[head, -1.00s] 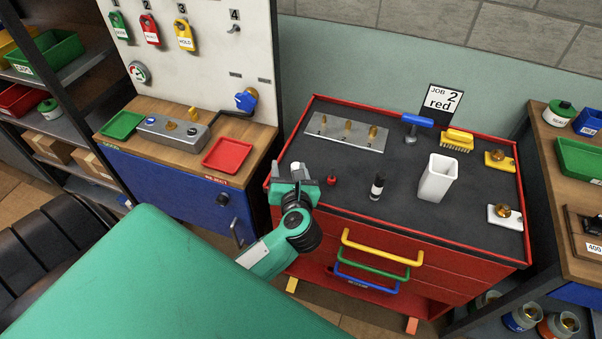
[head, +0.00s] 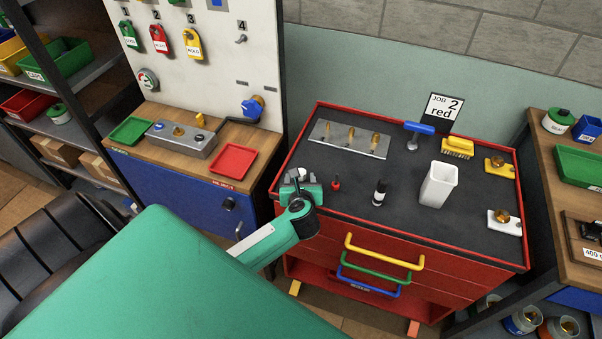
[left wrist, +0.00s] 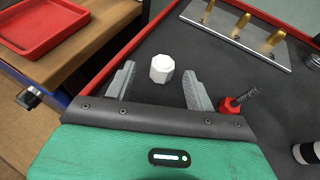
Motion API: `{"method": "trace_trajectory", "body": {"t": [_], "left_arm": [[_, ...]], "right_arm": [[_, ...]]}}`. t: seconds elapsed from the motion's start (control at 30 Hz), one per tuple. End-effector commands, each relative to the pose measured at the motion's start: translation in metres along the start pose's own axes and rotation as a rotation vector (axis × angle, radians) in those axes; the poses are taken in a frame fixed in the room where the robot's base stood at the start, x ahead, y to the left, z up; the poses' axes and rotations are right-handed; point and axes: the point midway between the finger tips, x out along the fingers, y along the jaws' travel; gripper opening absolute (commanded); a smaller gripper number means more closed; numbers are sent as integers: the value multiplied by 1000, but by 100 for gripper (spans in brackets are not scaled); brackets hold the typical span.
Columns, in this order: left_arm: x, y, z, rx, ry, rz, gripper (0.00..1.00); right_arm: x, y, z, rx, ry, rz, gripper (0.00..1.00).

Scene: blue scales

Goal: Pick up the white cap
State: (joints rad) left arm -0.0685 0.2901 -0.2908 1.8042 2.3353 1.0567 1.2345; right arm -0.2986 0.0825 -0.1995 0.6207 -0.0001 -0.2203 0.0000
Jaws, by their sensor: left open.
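The white cap (left wrist: 162,68) is a small faceted piece standing on the dark top of the red cabinet, near its left edge. In the head view only a bit of the white cap (head: 302,173) shows behind my gripper. My left gripper (left wrist: 160,86) is open, its two grey fingers apart, with the cap just beyond and between the fingertip lines. In the head view my left gripper (head: 301,180) is over the cabinet's front left corner. I see no contact between the fingers and the cap. My right gripper is in neither view.
A red knob with a threaded stem (left wrist: 236,102) stands close to the right finger. A metal plate with brass pegs (head: 348,139) lies behind. A black and white bottle (head: 380,192) and a white square cup (head: 438,184) stand to the right. The cabinet's red rim (left wrist: 118,60) runs along the left.

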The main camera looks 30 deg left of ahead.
Motion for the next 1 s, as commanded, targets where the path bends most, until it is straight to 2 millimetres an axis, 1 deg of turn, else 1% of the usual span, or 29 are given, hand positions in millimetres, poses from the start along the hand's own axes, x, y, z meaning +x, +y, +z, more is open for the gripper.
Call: {"method": "trace_trajectory", "body": {"t": [0.03, 0.13, 0.33, 0.43, 0.67, 0.7, 0.77, 0.9, 0.93, 0.97, 1.0], "left_arm": [[5, -1, 4, 3, -2, 1, 55], [18, -3, 5, 5, -2, 2, 55], [41, -4, 3, 4, -1, 2, 55], [45, -4, 2, 2, -1, 1, 55], [46, -4, 1, 1, 0, 0, 55], [46, -4, 1, 1, 0, 0, 47], [46, -4, 1, 1, 0, 0, 35], [45, -4, 1, 1, 0, 0, 7], [45, -4, 1, 1, 0, 0, 7], [45, -4, 1, 1, 0, 0, 4], [45, -4, 1, 1, 0, 0, 4]], "right_arm": [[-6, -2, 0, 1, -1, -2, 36], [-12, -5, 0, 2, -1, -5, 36], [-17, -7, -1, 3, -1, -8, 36], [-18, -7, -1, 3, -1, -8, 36], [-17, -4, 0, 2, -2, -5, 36], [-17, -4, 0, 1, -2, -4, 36], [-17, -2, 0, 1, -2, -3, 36], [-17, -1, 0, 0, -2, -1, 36], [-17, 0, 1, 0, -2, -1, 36], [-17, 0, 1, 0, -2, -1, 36], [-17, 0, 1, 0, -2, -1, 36]]}}
